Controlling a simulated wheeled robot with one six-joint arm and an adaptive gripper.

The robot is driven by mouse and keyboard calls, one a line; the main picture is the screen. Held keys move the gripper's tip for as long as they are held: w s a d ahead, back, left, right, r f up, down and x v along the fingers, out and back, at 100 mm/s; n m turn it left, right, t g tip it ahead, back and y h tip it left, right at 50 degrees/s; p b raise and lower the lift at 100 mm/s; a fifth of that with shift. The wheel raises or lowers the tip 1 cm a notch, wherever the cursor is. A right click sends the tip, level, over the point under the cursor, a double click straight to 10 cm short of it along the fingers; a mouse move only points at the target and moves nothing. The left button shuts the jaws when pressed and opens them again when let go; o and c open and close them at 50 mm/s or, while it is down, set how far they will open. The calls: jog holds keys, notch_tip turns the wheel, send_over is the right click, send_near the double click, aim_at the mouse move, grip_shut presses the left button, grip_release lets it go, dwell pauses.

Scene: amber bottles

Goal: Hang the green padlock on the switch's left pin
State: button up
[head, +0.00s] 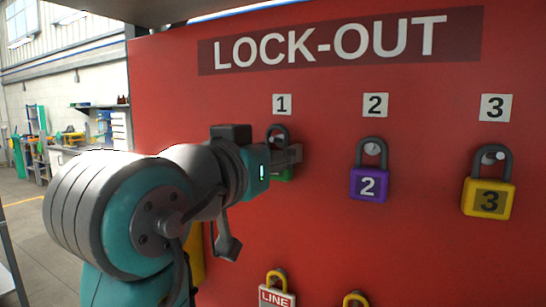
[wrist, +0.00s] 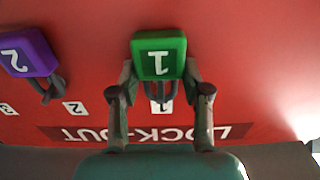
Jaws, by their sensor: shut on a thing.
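The green padlock (wrist: 158,52), marked 1, is between the fingers of my gripper (wrist: 160,88) in the wrist view, where the picture is upside down. My gripper is shut on its body from both sides. In the head view my gripper (head: 290,158) is in front of the red board below the "1" label, and only a strip of the green padlock (head: 284,174) shows under it. The padlock's dark shackle (head: 278,132) rises above the gripper near the board. Whether the shackle is still around a pin cannot be told. The switch and its left pin are not visible.
A purple padlock (head: 369,184) marked 2 and a yellow padlock (head: 488,197) marked 3 hang on pegs to the right on the red lock-out board (head: 420,240). A "LINE" tag (head: 277,297) and another yellow-looped item (head: 355,299) hang lower down.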

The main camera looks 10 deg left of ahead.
jog(key=shift+s, duration=0.1)
jog(key=v, duration=0.6)
jog(key=shift+s+a, duration=0.15)
jog(key=shift+s, duration=0.25)
dwell(0.9)
dwell(1.2)
